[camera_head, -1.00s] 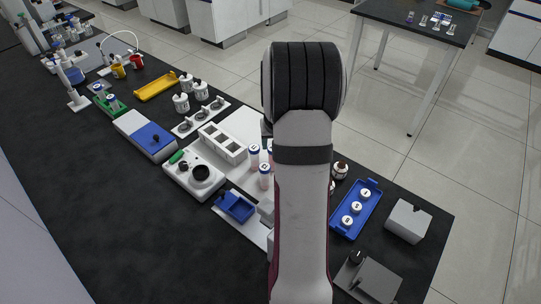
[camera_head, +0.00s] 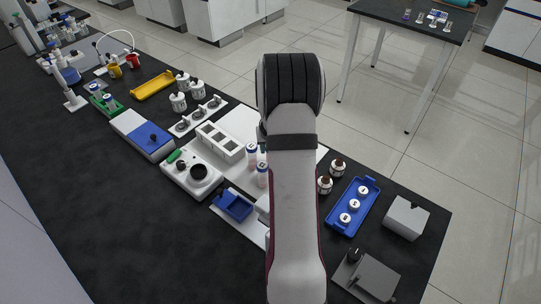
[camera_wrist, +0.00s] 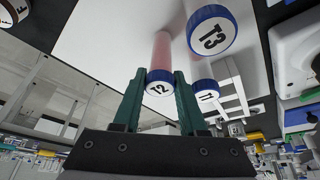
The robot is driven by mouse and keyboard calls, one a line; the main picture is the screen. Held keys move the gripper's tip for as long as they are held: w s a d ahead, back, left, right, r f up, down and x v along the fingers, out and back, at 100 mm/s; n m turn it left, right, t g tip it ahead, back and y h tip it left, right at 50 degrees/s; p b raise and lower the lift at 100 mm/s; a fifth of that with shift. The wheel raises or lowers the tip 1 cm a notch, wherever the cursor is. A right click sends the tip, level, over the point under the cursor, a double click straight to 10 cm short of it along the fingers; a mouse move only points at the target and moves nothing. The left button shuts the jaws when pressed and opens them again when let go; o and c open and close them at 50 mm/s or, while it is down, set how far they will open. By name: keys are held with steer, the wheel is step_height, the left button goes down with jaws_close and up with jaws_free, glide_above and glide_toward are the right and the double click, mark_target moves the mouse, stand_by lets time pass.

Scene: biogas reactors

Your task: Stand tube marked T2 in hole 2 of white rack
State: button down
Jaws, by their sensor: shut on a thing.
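The tube marked T2 (camera_wrist: 160,84), with pale red contents and a blue-rimmed white cap, is between the green fingers of my gripper (camera_wrist: 158,73) in the wrist view. My gripper is shut on it near the cap. The tube marked T3 (camera_wrist: 211,32) is beside it to the right, and the T1 tube (camera_wrist: 205,92) is just right of the right finger. In the head view, the white rack (camera_head: 220,142) with square openings sits left of two capped tubes (camera_head: 262,172). No hole numbers can be read.
The white plate (camera_head: 240,122) lies around the rack. A white device with a dark round top (camera_head: 196,178) and a blue tray (camera_head: 235,205) are nearby. Right of my arm are brown bottles (camera_head: 325,185) and a blue tray of white-capped vials (camera_head: 345,220).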

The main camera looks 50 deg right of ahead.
steer(key=r, duration=0.4)
steer(key=shift+s+d+r, duration=0.15)
steer(key=shift+s+r, duration=0.2)
steer(key=s+d+r, duration=0.2)
steer(key=s+r, duration=0.4)
steer(key=s, duration=0.5)
steer(key=n+t+y, duration=0.1)
steer(key=n+y, duration=0.2)
steer(key=n, duration=0.5)
glide_above(215, 134)
steer(key=s, duration=0.2)
steer(key=shift+a+f, duration=0.15)
steer(key=shift+f, duration=4.85)
